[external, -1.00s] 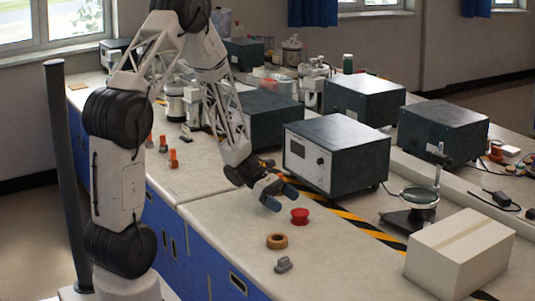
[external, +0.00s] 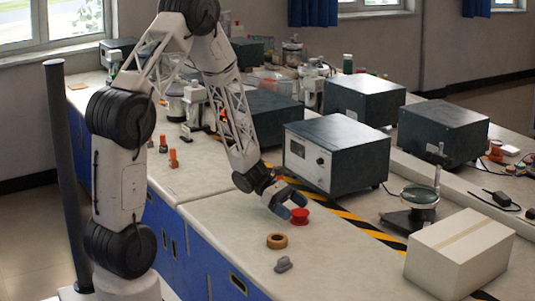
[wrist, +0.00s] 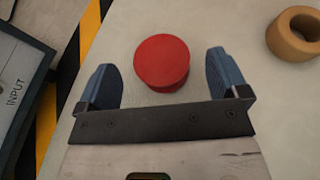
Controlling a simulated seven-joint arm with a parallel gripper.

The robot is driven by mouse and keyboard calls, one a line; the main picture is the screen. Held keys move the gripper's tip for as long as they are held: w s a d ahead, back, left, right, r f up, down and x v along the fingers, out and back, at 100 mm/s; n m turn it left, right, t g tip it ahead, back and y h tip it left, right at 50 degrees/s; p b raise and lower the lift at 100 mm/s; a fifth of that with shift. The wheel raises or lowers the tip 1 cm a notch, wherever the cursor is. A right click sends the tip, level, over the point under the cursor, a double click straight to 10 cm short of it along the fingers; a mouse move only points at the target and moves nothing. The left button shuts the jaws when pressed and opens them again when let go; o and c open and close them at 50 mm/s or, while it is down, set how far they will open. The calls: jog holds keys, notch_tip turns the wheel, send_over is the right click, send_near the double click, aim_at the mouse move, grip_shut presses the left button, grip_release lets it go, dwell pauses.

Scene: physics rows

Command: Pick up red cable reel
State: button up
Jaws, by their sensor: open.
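The red cable reel (external: 300,216) stands on the pale bench top, in front of the grey instrument box. In the wrist view the reel (wrist: 162,62) is a round red disc seen from above, lying ahead of and between my two blue fingers. My gripper (external: 283,205) is open, close beside the reel on its left in the external view. In the wrist view my gripper (wrist: 163,80) has a finger on each side of the reel's near part, with gaps on both sides. Nothing is held.
A tan tape ring (external: 277,241) lies near the reel, and a small grey piece (external: 283,264) lies farther forward. A grey instrument box (external: 337,152) stands behind the reel. Yellow-black tape (external: 350,222) crosses the bench. A beige box (external: 458,252) stands at right.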

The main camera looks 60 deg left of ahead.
aim_at(302, 212)
jog(key=shift+x, duration=1.75)
jog(key=c, duration=1)
jog(key=shift+r, duration=0.2)
notch_tip(302, 212, up, 28)
jog(key=shift+f, duration=0.15)
